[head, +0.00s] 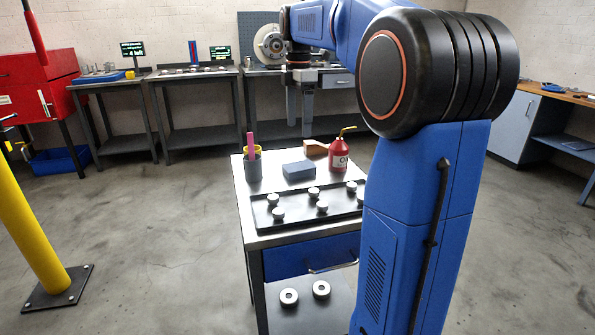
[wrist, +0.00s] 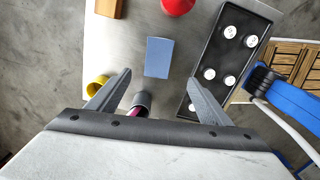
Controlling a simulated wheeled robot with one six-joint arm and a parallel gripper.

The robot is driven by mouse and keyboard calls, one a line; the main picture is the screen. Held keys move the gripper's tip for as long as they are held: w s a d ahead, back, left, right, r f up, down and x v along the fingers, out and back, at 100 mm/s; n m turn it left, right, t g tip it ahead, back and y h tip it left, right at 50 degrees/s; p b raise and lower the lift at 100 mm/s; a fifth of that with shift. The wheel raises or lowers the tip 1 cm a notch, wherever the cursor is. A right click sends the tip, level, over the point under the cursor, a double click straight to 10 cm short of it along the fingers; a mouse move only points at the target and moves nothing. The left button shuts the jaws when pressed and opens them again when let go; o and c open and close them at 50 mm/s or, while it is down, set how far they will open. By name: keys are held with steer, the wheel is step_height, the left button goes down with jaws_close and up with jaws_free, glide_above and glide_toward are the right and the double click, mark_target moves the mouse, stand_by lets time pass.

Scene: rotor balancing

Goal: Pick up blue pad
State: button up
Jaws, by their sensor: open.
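The blue pad (head: 299,170) is a flat rectangular block lying on top of the small metal cart (head: 243,188). In the wrist view the pad (wrist: 159,57) lies beyond the fingertips, roughly centred between them. My gripper (head: 299,133) points down above the cart, open and empty, and is apart from the pad. In the wrist view the two fingers of my gripper (wrist: 160,78) are spread wide. My arm hides the right part of the cart in the head view.
A red oil can (head: 338,154), brown block (head: 315,147), dark cup (head: 253,173), yellow ring (wrist: 97,84) and black tray (head: 262,218) with several metal pieces surround the pad. Benches (head: 200,72) stand behind.

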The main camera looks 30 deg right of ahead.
glide_above(299, 165)
steer(key=f, duration=0.7)
steer(key=shift+s+a+f, duration=0.25)
steer(key=shift+s, duration=0.1)
steer(key=shift+w+d+f, duration=0.1)
steer(key=shift+f, duration=1.3)
steer(key=shift+w+d+f, duration=0.1)
steer(key=shift+f, duration=1.25)
steer(key=shift+c, duration=0.3)
steer(key=c, duration=1.1)
